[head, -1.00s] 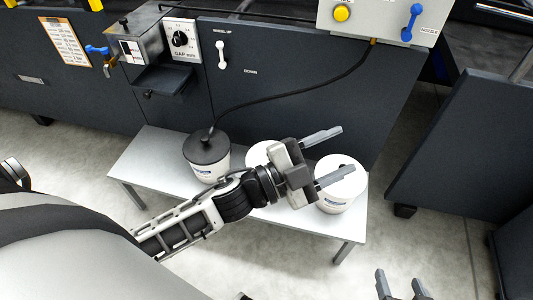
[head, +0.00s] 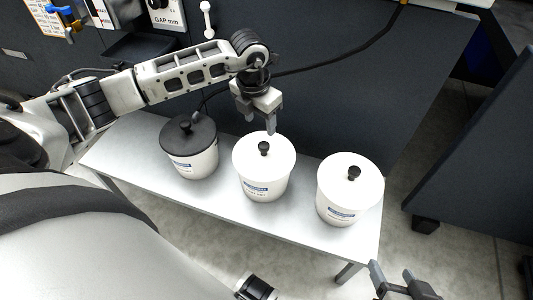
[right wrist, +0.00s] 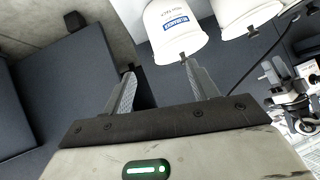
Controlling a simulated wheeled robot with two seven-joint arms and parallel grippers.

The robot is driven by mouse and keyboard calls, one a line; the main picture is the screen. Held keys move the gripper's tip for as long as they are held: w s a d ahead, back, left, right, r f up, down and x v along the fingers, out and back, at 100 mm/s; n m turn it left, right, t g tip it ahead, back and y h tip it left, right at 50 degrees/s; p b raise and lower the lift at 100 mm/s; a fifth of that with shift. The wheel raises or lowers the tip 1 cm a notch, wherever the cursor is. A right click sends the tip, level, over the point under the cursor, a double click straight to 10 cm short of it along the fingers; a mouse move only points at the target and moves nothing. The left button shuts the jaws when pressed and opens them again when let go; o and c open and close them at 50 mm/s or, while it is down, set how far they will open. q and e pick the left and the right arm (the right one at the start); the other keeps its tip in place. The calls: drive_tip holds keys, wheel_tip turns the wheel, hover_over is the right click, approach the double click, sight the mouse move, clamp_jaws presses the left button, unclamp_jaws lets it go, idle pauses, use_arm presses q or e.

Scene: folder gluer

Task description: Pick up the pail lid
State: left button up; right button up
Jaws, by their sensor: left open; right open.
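Three white pails stand in a row on a low bench. The left pail (head: 195,165) has a black lid (head: 187,137) with a black knob and a hose running to it. The middle pail (head: 262,188) has a white lid (head: 275,162) with a black knob. The right pail (head: 338,210) has a white lid (head: 345,185) with a black knob. My left gripper (head: 262,122) is open and points down, just above and behind the middle lid's knob, apparently apart from it. My right gripper (head: 405,288) is open and empty at the bottom right. A pail (right wrist: 172,25) shows beyond its fingers in the right wrist view.
The light grey bench (head: 130,150) has bare room at its left end. The dark machine panel (head: 330,100) rises right behind the pails. A black hose (head: 330,65) crosses it. Another dark panel (head: 480,150) stands at the right.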

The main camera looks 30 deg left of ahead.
sight(264, 145)
use_arm(q)
drive_tip(key=f, duration=0.2)
drive_tip(key=f+b, duration=0.1)
drive_tip(key=f, duration=0.4)
drive_tip(key=shift+w+d, duration=0.15)
drive_tip(key=shift+w, duration=0.2)
drive_tip(key=f+b, duration=0.1)
drive_tip(key=f, duration=0.1)
drive_tip(key=w+f+b, duration=0.1)
drive_tip(key=f, duration=0.1)
drive_tip(key=shift+f, duration=0.1)
drive_tip(key=shift+w+a+f, duration=0.1)
drive_tip(key=shift+a+f, duration=0.1)
drive_tip(key=shift+f, duration=0.35)
drive_tip(key=c, duration=1.1)
use_arm(e)
drive_tip(key=shift+w+a+r+t+y, duration=0.15)
drive_tip(key=shift+a+r+t+y, duration=0.15)
drive_tip(key=shift+r+t, duration=0.25)
drive_tip(key=shift+w+a+r+t+y, duration=0.1)
drive_tip(key=shift+a+r+t+y, duration=0.15)
drive_tip(key=shift+r+t, duration=0.3)
